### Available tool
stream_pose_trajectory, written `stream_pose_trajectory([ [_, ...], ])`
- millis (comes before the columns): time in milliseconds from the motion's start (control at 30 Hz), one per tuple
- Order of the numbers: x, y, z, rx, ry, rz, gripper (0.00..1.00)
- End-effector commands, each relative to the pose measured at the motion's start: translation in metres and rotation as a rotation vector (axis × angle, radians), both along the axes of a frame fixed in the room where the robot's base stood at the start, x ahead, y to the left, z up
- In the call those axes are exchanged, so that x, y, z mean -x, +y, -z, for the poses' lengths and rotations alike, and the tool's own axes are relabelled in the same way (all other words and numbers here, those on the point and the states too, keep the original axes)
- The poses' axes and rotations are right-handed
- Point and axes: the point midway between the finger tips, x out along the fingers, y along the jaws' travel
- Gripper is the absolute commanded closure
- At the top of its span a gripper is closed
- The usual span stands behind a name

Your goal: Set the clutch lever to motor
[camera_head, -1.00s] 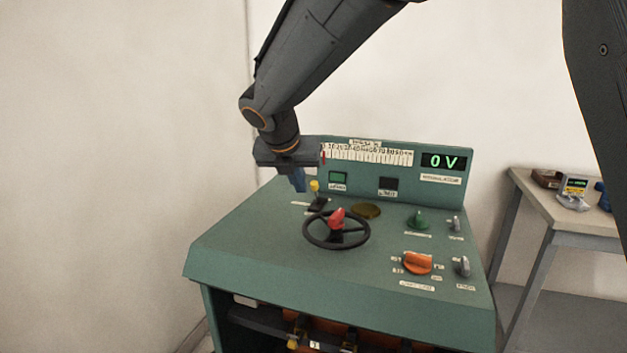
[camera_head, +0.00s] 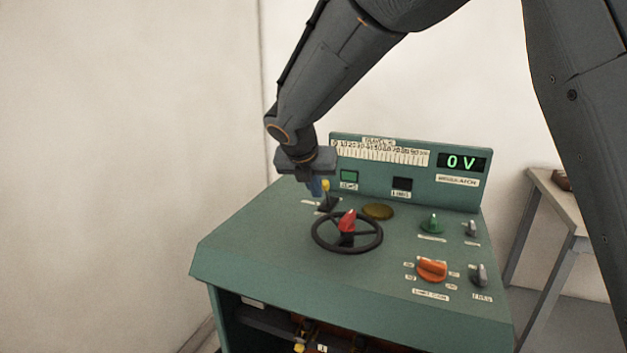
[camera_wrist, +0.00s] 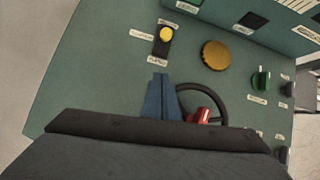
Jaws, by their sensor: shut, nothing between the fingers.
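The clutch lever is a small yellow-tipped lever (camera_head: 325,186) on a black base at the back left of the green console. In the wrist view the yellow knob (camera_wrist: 166,34) sits at the far end of its black slot, with small white labels beside it that I cannot read. My gripper (camera_head: 317,194) points down just left of the lever in the head view. In the wrist view its blue fingers (camera_wrist: 160,82) are together and empty, short of the lever's near end. I cannot tell whether they touch it.
A black handwheel (camera_head: 347,232) with a red handle stands in front of the lever. A brass disc (camera_head: 377,212) lies to its right. Green (camera_head: 432,223) and orange (camera_head: 432,269) knobs are on the right. The panel display (camera_head: 462,162) reads 0 V. The console's left top is clear.

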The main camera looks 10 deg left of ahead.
Motion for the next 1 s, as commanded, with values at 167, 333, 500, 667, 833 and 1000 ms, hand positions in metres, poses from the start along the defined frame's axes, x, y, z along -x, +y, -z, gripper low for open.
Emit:
stream_pose_trajectory([
  [167, -0.022, -0.003, 0.030, 0.002, 0.002, 0.002, 1.00],
  [333, -0.044, -0.003, 0.034, -0.002, -0.002, 0.004, 1.00],
  [500, -0.061, -0.002, 0.027, -0.001, -0.001, 0.002, 1.00],
  [667, -0.067, -0.002, 0.025, -0.001, -0.001, 0.000, 1.00],
  [833, -0.068, -0.001, 0.025, -0.001, -0.001, 0.001, 1.00],
  [1000, -0.067, -0.002, 0.025, -0.001, -0.001, 0.001, 1.00],
])
